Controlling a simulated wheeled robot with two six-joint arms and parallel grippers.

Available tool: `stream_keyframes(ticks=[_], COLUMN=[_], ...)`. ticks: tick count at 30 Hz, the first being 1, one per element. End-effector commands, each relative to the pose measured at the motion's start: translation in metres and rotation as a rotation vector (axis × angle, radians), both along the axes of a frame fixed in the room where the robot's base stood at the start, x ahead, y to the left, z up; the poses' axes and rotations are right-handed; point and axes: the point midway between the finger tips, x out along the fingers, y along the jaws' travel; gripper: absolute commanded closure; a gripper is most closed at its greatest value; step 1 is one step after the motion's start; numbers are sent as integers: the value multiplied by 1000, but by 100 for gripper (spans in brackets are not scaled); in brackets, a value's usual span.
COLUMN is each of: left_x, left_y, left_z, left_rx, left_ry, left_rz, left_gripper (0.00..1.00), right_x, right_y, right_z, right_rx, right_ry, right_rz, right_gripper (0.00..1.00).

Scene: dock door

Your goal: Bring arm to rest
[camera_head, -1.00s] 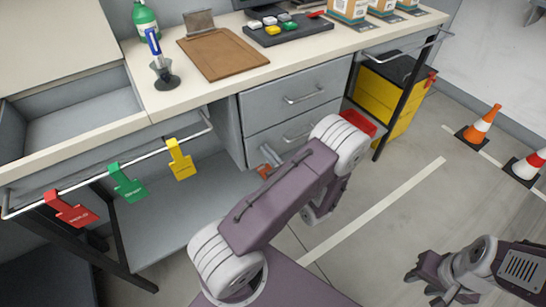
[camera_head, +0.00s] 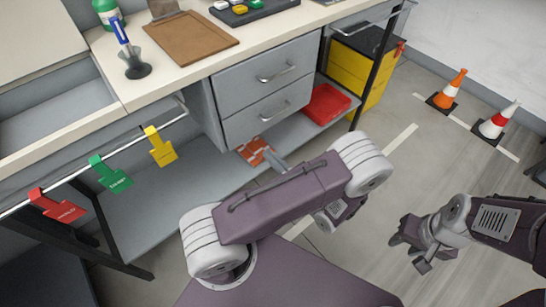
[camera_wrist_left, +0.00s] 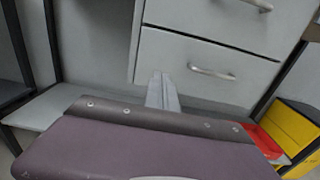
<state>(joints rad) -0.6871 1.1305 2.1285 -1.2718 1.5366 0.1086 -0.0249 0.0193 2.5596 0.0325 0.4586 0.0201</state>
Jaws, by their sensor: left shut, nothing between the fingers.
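My left arm's purple link crosses the middle of the head view. My left gripper (camera_head: 272,158) shows past it as narrow grey fingers, shut and empty, in front of the lower shelf. In the left wrist view the shut fingers (camera_wrist_left: 162,88) stand in front of the lower drawer (camera_wrist_left: 195,68), beyond a purple part of mine. My right gripper (camera_head: 408,250) hangs over the floor at the right, its fingers apart with nothing between them.
The workbench (camera_head: 170,85) runs along the back, with grey drawers (camera_head: 268,75) under it. An orange item (camera_head: 252,150) and a red bin (camera_head: 326,103) are on the lower shelf (camera_head: 170,195). Tags hang on the front rail. Floor at right is clear before the cones (camera_head: 448,92).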

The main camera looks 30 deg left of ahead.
Motion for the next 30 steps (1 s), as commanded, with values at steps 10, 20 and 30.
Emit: stream_keyframes(ticks=[10, 20, 30], left_x=[-3, -5, -142], left_y=[-7, 49, 57], left_z=[-1, 57, 46], left_rx=[-1, -132, -822], left_ry=[0, -187, -593], left_rz=[1, 260, 1106], left_gripper=[100, 100, 100], right_x=[0, 0, 0], right_y=[0, 0, 0], right_z=[1, 1, 1], right_rx=[0, 0, 0], right_ry=[0, 0, 0], right_rz=[0, 0, 0], right_gripper=[64, 64, 64])
